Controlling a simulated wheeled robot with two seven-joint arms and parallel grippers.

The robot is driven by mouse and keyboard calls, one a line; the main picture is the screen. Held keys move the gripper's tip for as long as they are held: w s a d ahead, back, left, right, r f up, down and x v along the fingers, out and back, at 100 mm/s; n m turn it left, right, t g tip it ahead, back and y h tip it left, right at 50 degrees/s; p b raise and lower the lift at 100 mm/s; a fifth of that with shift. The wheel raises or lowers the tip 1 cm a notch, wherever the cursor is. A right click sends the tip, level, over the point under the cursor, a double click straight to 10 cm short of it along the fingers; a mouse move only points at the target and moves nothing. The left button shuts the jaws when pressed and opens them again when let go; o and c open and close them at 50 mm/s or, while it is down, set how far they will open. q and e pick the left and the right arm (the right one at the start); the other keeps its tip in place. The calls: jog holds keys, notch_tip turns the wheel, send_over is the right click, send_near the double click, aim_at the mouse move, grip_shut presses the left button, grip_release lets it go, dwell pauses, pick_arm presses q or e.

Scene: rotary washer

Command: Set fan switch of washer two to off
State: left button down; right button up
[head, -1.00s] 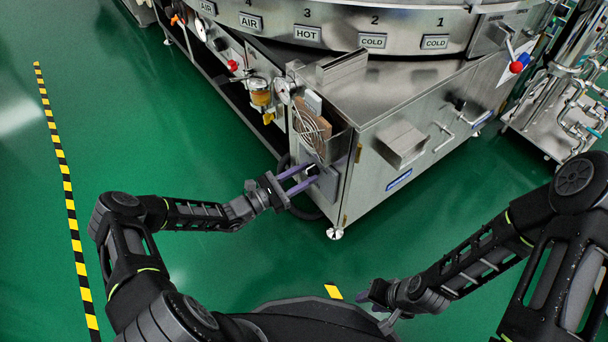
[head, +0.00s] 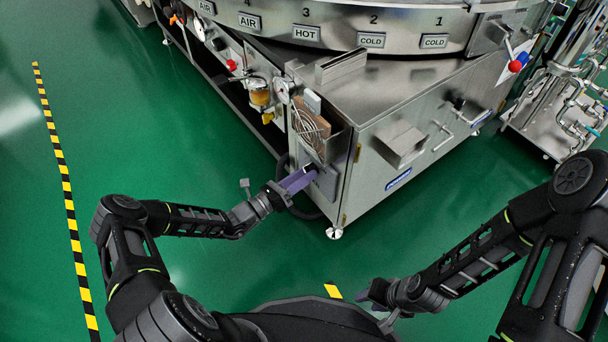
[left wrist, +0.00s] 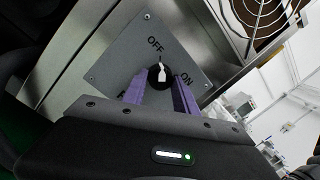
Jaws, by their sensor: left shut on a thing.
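The fan switch is a round black knob with a white pointer (left wrist: 161,72) on a grey diamond-shaped plate (left wrist: 122,62). The plate also shows in the head view (head: 326,186), on the end of the washer cabinet. The pointer aims up, roughly toward the OFF label (left wrist: 155,44); the ON label (left wrist: 187,78) is to its right. A third label at the lower left is mostly hidden by a finger. My left gripper (left wrist: 160,87) is shut on the knob, one purple finger on each side. My right gripper (head: 372,296) hangs low near my base, away from the washer; its jaw gap is unclear.
The steel washer cabinet (head: 385,185) has a round wire fan guard (head: 308,133) above the switch. A gauge (head: 283,90) and valves with red handles sit to the left. Green floor (head: 130,130) is clear up to a yellow-black stripe (head: 67,195).

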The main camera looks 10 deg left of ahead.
dwell(0.4)
pick_arm(q)
jog(key=c, duration=1)
grip_release()
jog(key=shift+o, duration=0.2)
jog(key=p+v, duration=0.1)
jog(key=v, duration=0.7)
jog(key=shift+p, duration=0.3)
